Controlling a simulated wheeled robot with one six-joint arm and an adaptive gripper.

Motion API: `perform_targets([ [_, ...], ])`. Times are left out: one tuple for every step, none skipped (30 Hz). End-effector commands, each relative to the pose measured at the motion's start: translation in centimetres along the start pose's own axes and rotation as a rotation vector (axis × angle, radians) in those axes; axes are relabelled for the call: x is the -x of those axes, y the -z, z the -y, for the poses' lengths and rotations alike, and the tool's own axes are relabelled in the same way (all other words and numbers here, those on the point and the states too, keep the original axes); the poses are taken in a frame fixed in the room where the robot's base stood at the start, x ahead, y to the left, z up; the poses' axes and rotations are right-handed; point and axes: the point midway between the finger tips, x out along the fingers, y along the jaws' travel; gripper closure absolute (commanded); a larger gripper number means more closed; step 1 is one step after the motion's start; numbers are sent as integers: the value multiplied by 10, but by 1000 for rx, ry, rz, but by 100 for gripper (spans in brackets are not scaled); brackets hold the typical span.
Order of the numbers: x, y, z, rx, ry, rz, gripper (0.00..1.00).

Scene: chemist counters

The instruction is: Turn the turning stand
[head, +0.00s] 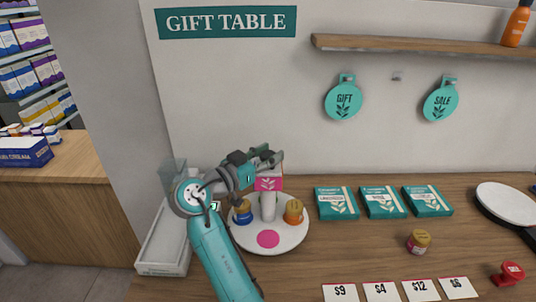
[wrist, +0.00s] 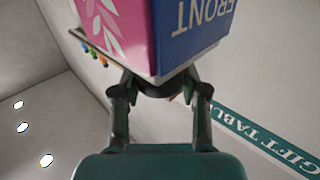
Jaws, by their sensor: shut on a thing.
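The turning stand (head: 275,240) is a round white plate on the wooden counter, with a white post in its middle and a box-shaped head (head: 268,184) on top. The head's pink side with a white leaf faces the head camera. In the wrist view the head (wrist: 190,30) fills the top, showing the pink side and a blue side marked FRONT. My gripper (head: 268,158) is at the top of the stand, shut on its head; the wrist view shows the fingers (wrist: 160,88) at the head's corner. A pink dot (head: 268,239) marks the plate's near side.
A blue jar (head: 242,212) and an orange jar (head: 294,211) stand on the plate. A white tray (head: 163,250) lies to the left. Teal boxes (head: 383,202), a small jar (head: 418,242), price cards (head: 381,291) and a red stamp-like thing (head: 509,273) are on the right. A shelf (head: 420,55) hangs above.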

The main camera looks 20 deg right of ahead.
Motion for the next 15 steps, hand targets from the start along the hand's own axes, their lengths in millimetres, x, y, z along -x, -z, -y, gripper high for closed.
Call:
perform_targets([
  [0,-1,0,1,-2,1,100],
  [0,-1,0,1,-3,1,100],
  [0,-1,0,1,-4,1,100],
  [0,-1,0,1,-4,1,100],
  [0,-1,0,2,-4,1,100],
  [0,-1,0,2,-4,1,100],
  [0,-1,0,2,-4,1,100],
  [0,-1,0,2,-4,1,100],
  [0,-1,0,2,-4,2,100],
  [0,-1,0,2,-4,2,100],
  [0,-1,0,2,-4,2,100],
  [0,-1,0,2,-4,2,100],
  [0,-1,0,2,-4,2,54],
  [0,-1,0,2,-4,2,46],
  [0,-1,0,2,-4,2,36],
])
